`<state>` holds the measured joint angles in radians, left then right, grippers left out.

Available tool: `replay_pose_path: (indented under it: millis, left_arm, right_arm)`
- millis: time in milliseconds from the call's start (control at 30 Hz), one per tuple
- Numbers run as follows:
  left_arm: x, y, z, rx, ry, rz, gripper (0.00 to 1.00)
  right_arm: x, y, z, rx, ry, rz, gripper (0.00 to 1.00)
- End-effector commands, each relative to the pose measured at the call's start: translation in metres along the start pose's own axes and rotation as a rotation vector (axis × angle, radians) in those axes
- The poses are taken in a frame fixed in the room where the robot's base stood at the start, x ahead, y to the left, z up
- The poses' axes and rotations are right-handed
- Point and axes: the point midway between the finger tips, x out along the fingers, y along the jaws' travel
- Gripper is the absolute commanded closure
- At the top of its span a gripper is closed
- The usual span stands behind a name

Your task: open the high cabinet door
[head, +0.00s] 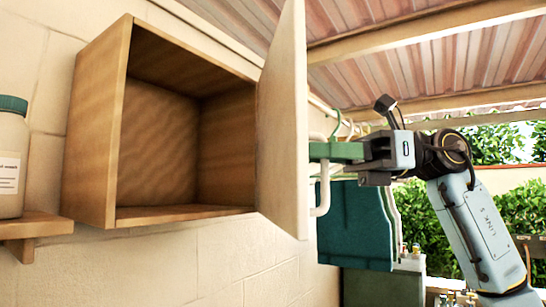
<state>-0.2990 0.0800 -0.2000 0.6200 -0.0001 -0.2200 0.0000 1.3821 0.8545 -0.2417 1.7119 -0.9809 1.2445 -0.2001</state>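The high wooden cabinet (110,130) is on the wall, and its inside is bare and in full view. Its pale door (282,120) stands wide open, swung out from the cabinet's right side toward me. A white bar handle (324,190) is on the door's right-hand face. My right gripper (335,151) reaches in from the right, its green fingers across the handle's upper part and close to the door. The fingers hide part of the handle, and I cannot see whether they are closed around it. My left gripper is not in view.
A wooden shelf (38,226) with a white jar (12,160) with a green lid is left of the cabinet. A dark teal cloth (352,225) hangs behind the door and gripper. A corrugated roof (440,68) is above. The wall below the cabinet is clear.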

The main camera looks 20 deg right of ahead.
Motion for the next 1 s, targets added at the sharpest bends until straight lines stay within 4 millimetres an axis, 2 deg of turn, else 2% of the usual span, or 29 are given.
replay_pose_path:
  millis: [33,200,400,600,833,867,1000]
  left_arm:
    - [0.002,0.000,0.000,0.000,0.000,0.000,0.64]
    - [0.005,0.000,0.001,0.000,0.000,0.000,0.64]
    - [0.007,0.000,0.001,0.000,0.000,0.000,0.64]
    - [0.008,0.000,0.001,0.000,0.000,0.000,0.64]
    - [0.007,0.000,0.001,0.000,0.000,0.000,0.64]
    - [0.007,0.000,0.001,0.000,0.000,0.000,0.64]
    - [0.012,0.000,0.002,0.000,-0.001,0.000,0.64]
  right_arm:
    - [0.011,0.003,-0.001,-0.003,0.002,0.004,0.68]
    - [0.041,0.006,-0.001,-0.003,0.000,-0.002,0.68]
    - [0.067,0.006,-0.001,-0.001,0.004,-0.053,0.68]
    - [0.076,0.006,-0.001,0.000,0.001,-0.083,0.68]
    - [0.077,0.005,0.000,0.001,0.000,-0.085,0.68]
    - [0.077,0.005,0.000,0.001,0.000,-0.085,0.69]
    - [0.071,0.004,0.000,-0.011,-0.021,-0.086,0.87]
